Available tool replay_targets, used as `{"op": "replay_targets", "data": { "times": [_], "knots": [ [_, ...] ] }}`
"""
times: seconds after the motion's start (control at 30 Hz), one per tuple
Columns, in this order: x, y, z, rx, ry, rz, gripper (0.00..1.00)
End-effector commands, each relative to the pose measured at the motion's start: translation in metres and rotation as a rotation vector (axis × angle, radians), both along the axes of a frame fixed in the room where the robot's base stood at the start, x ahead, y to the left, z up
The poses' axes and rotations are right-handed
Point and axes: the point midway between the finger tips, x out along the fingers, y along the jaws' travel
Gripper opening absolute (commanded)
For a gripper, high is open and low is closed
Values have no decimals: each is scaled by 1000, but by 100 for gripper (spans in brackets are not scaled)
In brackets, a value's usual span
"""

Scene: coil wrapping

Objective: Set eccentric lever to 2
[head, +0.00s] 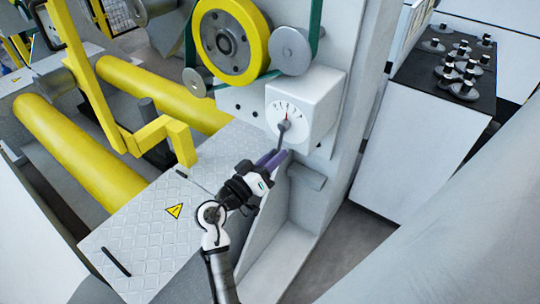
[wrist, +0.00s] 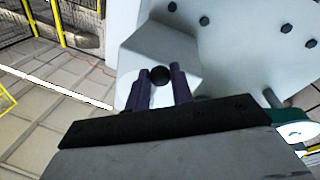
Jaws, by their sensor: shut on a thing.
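The eccentric lever (head: 281,133) is a thin grey handle on a white box (head: 309,104) with a round dial and a red mark, in the middle of the head view. The lever hangs down from the dial's centre. My gripper (head: 271,158) reaches up to the lever's lower end from below. In the wrist view my gripper (wrist: 162,85) has its two purple fingers on either side of a dark round knob (wrist: 159,75), shut on it. The dial numbers are too small to read.
A yellow wheel (head: 231,43) with a green belt is above left of the box. Yellow rollers (head: 75,150) lie at the left. A grey peg (head: 307,177) juts out below the box.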

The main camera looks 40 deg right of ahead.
Motion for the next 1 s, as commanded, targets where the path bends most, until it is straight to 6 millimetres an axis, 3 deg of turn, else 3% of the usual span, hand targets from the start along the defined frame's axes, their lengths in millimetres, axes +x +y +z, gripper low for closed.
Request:
{"op": "replay_targets", "data": {
  "times": [0.53,0.57,0.7,1.0],
  "knots": [
    [-2,0,0,-9,27,2,0],
    [-2,0,0,-9,27,2,26],
    [-2,0,0,-9,26,1,44],
    [-2,0,-1,-9,26,1,45]
  ]
}}
